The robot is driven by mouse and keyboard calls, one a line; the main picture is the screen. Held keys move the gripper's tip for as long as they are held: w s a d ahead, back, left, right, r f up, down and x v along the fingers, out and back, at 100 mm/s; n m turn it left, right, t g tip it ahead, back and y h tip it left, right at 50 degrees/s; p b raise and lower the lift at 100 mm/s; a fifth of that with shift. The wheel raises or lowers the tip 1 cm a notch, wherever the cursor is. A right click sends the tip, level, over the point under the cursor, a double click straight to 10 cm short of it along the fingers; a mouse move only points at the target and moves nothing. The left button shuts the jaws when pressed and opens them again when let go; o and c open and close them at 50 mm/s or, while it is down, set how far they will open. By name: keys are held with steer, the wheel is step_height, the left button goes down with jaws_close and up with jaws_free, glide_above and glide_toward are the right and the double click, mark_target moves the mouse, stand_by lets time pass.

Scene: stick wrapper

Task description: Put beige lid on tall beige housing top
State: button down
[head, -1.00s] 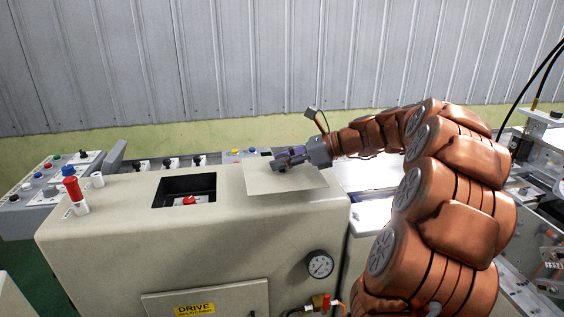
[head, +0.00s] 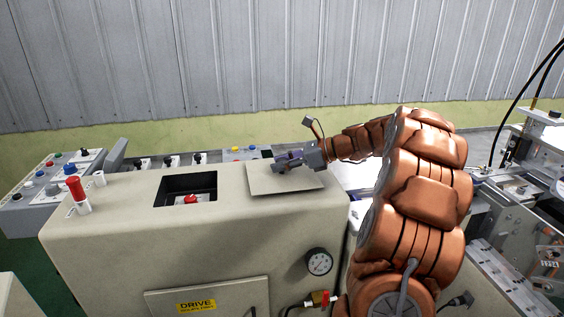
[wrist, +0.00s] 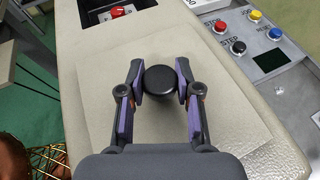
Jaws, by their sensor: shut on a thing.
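The beige lid (head: 262,181) is a thin flat plate with a round black knob (wrist: 161,80). It is over the right part of the tall beige housing top (head: 228,220), to the right of the square opening (head: 175,183). My gripper (head: 284,163) is above the lid, and in the wrist view my gripper (wrist: 160,82) has its two fingers shut on the knob from either side. The lid looks flat and close to the housing top; I cannot tell whether it touches. The opening is uncovered and has a red button (head: 190,199) inside.
Control panels with coloured buttons (head: 70,169) lie behind and left. A pressure gauge (head: 319,262) is on the front. The housing top around the opening is clear.

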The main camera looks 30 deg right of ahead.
stand_by(0.3)
steer(key=c, duration=0.8)
jaws_free()
steer(key=shift+f, duration=0.15)
steer(key=shift+r, duration=0.2)
steer(key=b+v, duration=0.1)
steer(key=v, duration=1.1)
